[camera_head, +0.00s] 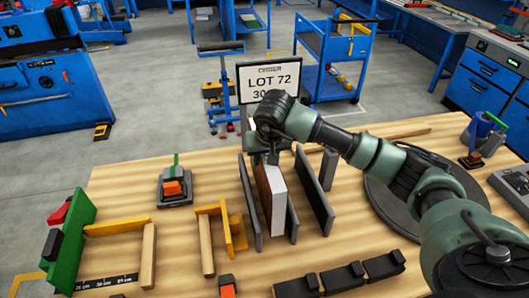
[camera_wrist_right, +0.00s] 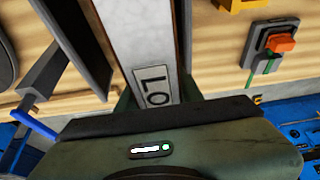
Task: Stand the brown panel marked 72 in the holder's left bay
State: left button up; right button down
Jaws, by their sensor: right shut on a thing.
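The panel (camera_head: 268,195) has a brown face and a pale edge. It is upright between the grey left wall (camera_head: 249,200) and the middle wall (camera_head: 292,218) of the holder, in the left bay. I cannot tell whether its bottom rests on the holder. My right gripper (camera_head: 270,152) is shut on its top far end. In the right wrist view, the panel's pale edge (camera_wrist_right: 155,45) runs up from the gripper (camera_wrist_right: 160,103) and carries a label reading "LO", the rest hidden. The holder's right wall (camera_head: 314,190) stands apart. My left gripper is not in view.
A sign (camera_head: 268,84) reading "LOT 72" stands behind the holder, partly covered by my right arm. A yellow wooden frame (camera_head: 222,228) is close left of the holder. Black blocks (camera_head: 340,278) lie in front. A dark round plate (camera_head: 395,205) lies at right under my arm.

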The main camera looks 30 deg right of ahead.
jog(key=shift+f+b, duration=2.3)
jog(key=shift+f, duration=0.45)
jog(key=shift+s, duration=0.1)
jog(key=c, duration=1)
grip_release()
jog(key=shift+o, duration=0.8)
jog(key=shift+a, duration=0.1)
jog(key=shift+s, duration=0.1)
jog(key=b+v, duration=0.2)
jog(key=v, duration=0.5)
jog(key=shift+r, duration=0.35)
